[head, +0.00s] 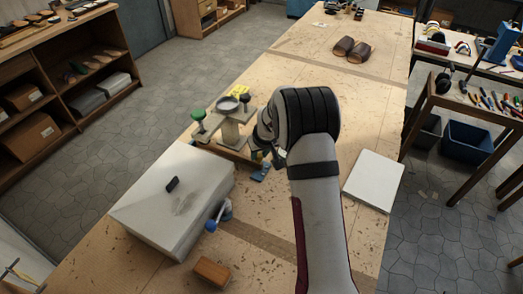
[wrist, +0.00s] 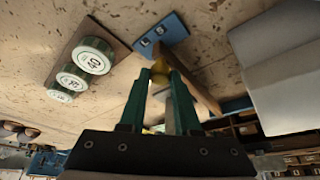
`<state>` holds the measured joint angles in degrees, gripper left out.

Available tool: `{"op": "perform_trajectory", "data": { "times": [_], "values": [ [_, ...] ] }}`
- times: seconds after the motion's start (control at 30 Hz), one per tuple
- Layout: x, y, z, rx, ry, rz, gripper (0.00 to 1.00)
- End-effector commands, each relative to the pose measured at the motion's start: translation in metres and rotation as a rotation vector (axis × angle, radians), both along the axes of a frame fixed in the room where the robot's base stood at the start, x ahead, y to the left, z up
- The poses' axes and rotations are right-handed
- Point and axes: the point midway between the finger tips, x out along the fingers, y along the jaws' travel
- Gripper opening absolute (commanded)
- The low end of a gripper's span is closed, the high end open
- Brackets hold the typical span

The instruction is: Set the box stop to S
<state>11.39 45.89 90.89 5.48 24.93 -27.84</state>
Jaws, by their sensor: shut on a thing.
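My gripper (head: 264,152) is low over the bench, beside a fixture with a round dish; its fingertips are mostly hidden in the head view. In the wrist view its two green fingers (wrist: 160,76) are shut on a small yellowish piece (wrist: 160,66), probably the box stop's knob. A blue plate (wrist: 163,36) with small pale marks lies just beyond the fingertips; I cannot read the marks. The plate also shows in the head view (head: 261,172), just below the gripper. A wooden bar (wrist: 202,92) runs away from beside the fingertips. Which setting the stop stands at cannot be told.
Several round numbered weights (wrist: 92,56) stand on a brown board left of the fingers. In the head view are a large pale box (head: 165,200), a fixture with a green knob (head: 198,115), a white slab (head: 374,180) and a brown block (head: 211,272).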

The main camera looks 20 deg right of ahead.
Motion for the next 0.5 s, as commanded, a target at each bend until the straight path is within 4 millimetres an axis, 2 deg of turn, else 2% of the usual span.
{"op": "perform_trajectory", "data": {
  "times": [0.13, 0.43, 0.47, 0.5],
  "values": [
    [-0.013, 0.013, 0.001, 0.001, 0.0, 0.0, 0.0],
    [-0.015, 0.016, 0.0, 0.004, 0.004, 0.0, 0.0],
    [-0.016, 0.016, -0.001, 0.004, 0.005, 0.0, 0.37],
    [-0.016, 0.016, -0.001, 0.004, 0.005, 0.0, 0.44]
  ]
}}
